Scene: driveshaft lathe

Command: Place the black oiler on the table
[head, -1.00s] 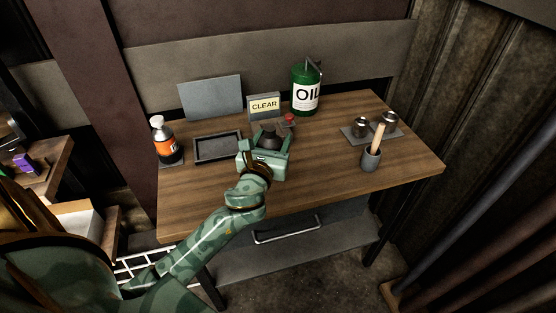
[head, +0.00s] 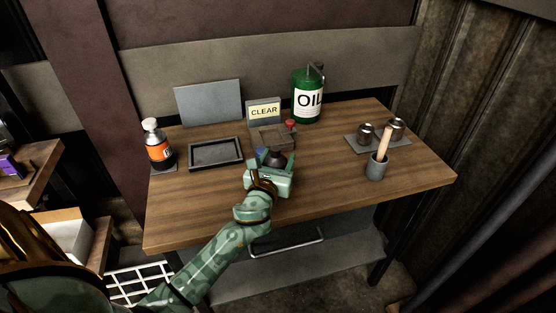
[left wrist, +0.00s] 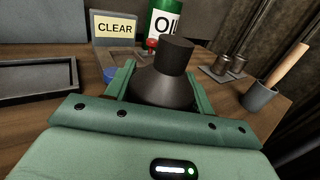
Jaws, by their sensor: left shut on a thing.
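The black oiler (left wrist: 165,85) is a dark cone-shaped can with a cylindrical top. It sits between the two green fingers of my left gripper (head: 274,165), which is shut on it. In the head view the oiler (head: 273,158) shows small and dark, upright, over the near middle of the wooden table (head: 330,180). The gripper body hides its base, so I cannot tell whether it touches the table top. My right gripper is not in view.
Behind the oiler stand a CLEAR sign (head: 264,112), a red button (head: 290,124) and a green OIL can (head: 307,97). A brush cup (head: 377,168) and metal pots (head: 366,134) are right; bare wood lies between.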

